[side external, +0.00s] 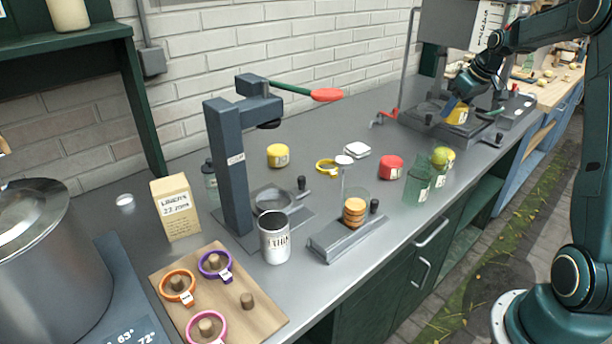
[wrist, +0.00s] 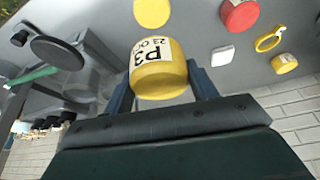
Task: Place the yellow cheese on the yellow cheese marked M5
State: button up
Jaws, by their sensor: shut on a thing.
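My gripper (wrist: 158,85) is shut on a yellow cheese (wrist: 158,68), a round block with a white label reading P3 in the wrist view. In the side view my gripper (side external: 463,98) is at the far right, with the yellow held cheese (side external: 458,115) at the dark grey stand there; I cannot tell whether it touches the stand. Another yellow cheese (side external: 278,155) with a small label stands left of the yellow ring, and shows in the wrist view (wrist: 284,63). A further yellow round (wrist: 152,12) is at the top. I cannot read M5 on either.
A dark press (side external: 232,175) with a red-tipped lever rises at left. The counter between the red cheese and the far stand is mostly clear.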

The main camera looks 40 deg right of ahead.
aim_at(464, 117)
jog(key=shift+f, duration=4.8)
jog(key=shift+f, duration=0.15)
jog(key=o, duration=1.1)
jog(key=v, duration=1.2)
jog(key=shift+a, duration=0.1)
jog(key=shift+a, duration=0.1)
